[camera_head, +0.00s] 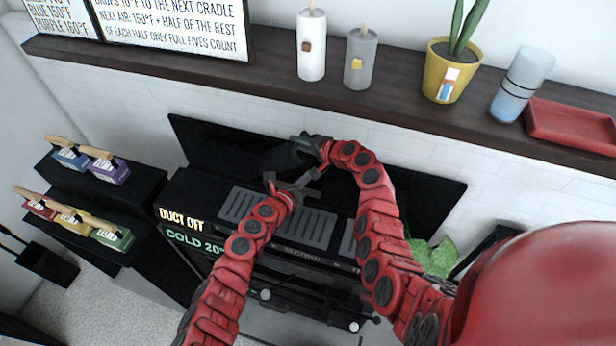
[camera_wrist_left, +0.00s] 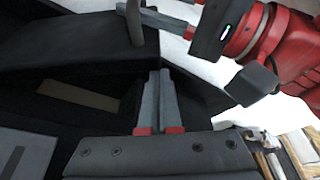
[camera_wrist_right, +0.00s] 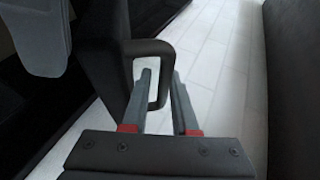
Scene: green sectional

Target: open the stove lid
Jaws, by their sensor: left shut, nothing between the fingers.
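The black stove (camera_head: 185,190) stands below the shelf, with grey slatted panels on top. In the left wrist view a dark slab, apparently its lid (camera_wrist_left: 70,45), stands above the top surface, with a bar handle (camera_wrist_left: 134,22). In the head view my right gripper (camera_head: 308,145) is over the stove's rear. My left gripper (camera_head: 286,184) is shut and empty, in front of and below the right one; it also shows in the left wrist view (camera_wrist_left: 160,90).
A black panel (camera_head: 420,190) stands behind the stove. The dark shelf (camera_head: 280,85) above holds candles, a potted plant (camera_head: 447,85), a cup (camera_head: 522,85) and a red tray (camera_head: 570,124). Labelled blocks with wooden handles sit on a black stepped stand (camera_head: 140,185) at left.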

